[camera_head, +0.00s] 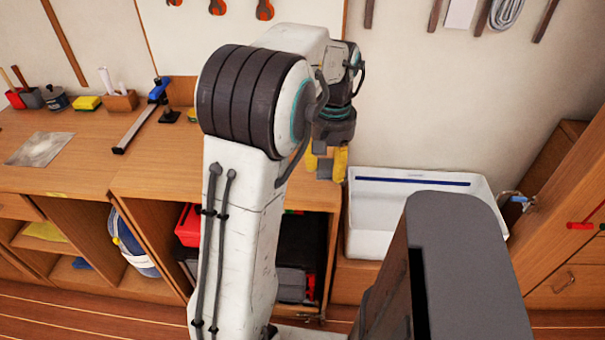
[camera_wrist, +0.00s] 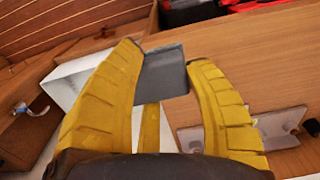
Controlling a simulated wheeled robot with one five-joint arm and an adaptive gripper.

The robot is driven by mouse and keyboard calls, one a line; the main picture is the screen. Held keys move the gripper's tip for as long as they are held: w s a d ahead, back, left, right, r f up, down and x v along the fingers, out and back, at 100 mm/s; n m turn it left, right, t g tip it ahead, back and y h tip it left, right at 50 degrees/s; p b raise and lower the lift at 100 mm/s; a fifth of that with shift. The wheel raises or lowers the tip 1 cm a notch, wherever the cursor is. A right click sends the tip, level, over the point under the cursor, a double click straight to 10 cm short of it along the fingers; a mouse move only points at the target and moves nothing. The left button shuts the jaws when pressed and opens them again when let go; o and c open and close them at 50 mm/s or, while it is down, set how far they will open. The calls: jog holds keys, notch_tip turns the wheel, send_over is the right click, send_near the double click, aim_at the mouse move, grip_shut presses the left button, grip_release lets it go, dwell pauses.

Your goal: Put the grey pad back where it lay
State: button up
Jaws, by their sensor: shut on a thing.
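The grey pad (camera_wrist: 163,75) is between the yellow fingers of my gripper (camera_wrist: 168,62) in the wrist view, held at the fingertips. In the head view my gripper (camera_head: 327,163) points down near the right end of the wooden bench (camera_head: 150,158), just left of the white basin. A small part of the grey pad (camera_head: 324,169) shows there between the yellow fingers. My arm hides much of the bench top behind it. I cannot tell how far the pad is above the wood.
The white basin (camera_head: 365,215) stands right of the bench. A clamp (camera_head: 140,118), a grey sheet (camera_head: 41,148) and a yellow sponge (camera_head: 87,103) lie on the bench further left. Pale plates (camera_wrist: 283,121) lie on wood in the wrist view. A red box (camera_head: 188,226) sits in the cubby below.

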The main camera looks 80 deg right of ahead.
jog(key=p, duration=0.1)
send_over(302, 179)
notch_tip(302, 179, down, 6)
jog(key=shift+r, duration=0.1)
jog(key=shift+f, duration=2.05)
jog(key=shift+f, duration=0.1)
jog(key=o, duration=1.2)
notch_tip(302, 179, up, 12)
jog(key=shift+a+r+p, duration=0.1)
jog(key=shift+r+p, duration=0.05)
jog(key=shift+p, duration=0.2)
